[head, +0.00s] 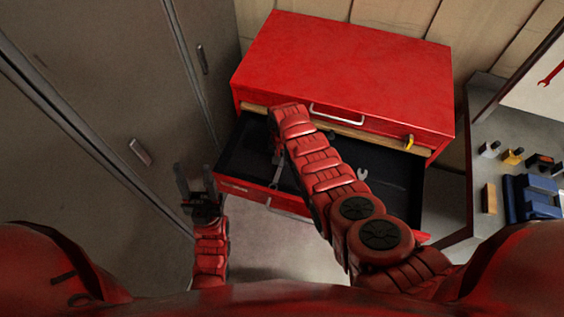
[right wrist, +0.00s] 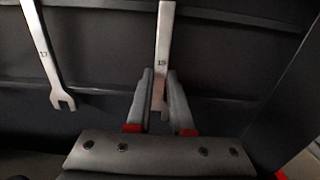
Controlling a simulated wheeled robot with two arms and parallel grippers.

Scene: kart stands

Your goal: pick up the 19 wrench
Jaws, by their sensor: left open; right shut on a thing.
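The wrench marked 19 (right wrist: 162,45) is a flat silver bar in the right wrist view, upright in the picture. My right gripper (right wrist: 160,76) is shut on its lower end, with one finger on each side. The wrench is over or in the dark open drawer (head: 397,184); its exact height cannot be told. In the head view my right arm reaches into the drawer's left part and largely hides the grip. My left gripper (head: 194,172) is open and empty, outside the drawer to its left.
A wrench marked 17 (right wrist: 45,55) lies to the left of the held one in the right wrist view. The red tool chest (head: 345,70) stands above the drawer. Grey cabinets (head: 110,110) are on the left; a bench with blue parts (head: 530,195) is on the right.

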